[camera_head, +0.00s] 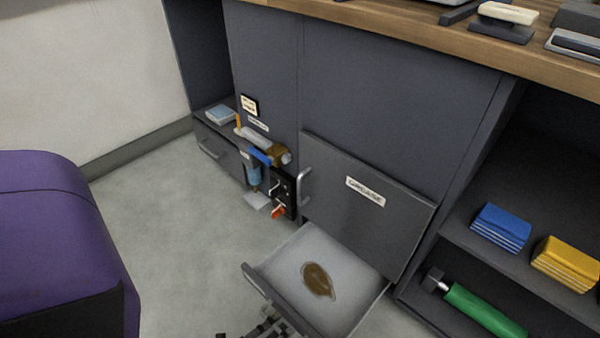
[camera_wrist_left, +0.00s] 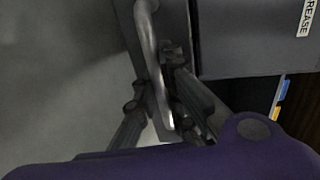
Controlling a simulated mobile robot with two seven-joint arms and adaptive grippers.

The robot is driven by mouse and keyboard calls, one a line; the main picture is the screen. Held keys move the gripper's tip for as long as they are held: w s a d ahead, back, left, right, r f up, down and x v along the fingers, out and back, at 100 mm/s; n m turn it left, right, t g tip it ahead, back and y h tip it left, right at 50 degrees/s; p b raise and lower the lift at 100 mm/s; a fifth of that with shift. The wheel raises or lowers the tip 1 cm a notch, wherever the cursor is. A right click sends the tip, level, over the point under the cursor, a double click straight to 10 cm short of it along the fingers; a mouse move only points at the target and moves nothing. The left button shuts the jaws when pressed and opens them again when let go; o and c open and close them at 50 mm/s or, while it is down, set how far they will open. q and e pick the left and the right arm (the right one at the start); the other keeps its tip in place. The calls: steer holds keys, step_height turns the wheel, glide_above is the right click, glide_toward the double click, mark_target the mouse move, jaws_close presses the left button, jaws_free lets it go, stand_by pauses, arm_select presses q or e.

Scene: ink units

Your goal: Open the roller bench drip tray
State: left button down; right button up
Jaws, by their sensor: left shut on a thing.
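The drip tray (camera_head: 355,302) is pulled out low in front of the grey bench, below the panel labelled GREASE. Its pale floor bears a brown stain (camera_head: 318,281). My left gripper (camera_head: 262,328) is at the tray's front, partly cut off by the bottom edge of the head view. In the left wrist view my left gripper (camera_wrist_left: 165,95) is shut on the tray's handle (camera_wrist_left: 150,45), a grey bar running between its fingers. My right gripper is not in view.
The GREASE panel (camera_head: 370,205) has its own handle (camera_head: 304,187). Left of it are a valve unit with a red lever (camera_head: 278,211) and a small drawer (camera_head: 222,155). Right shelves hold blue (camera_head: 499,229) and yellow stacks (camera_head: 567,262) and a green cylinder (camera_head: 484,311).

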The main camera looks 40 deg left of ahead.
arm_select(q)
steer(key=shift+f+v, duration=0.2)
steer(key=shift+v, duration=0.9)
steer(key=c, duration=1.8)
jaws_free()
steer(key=v, duration=1.2)
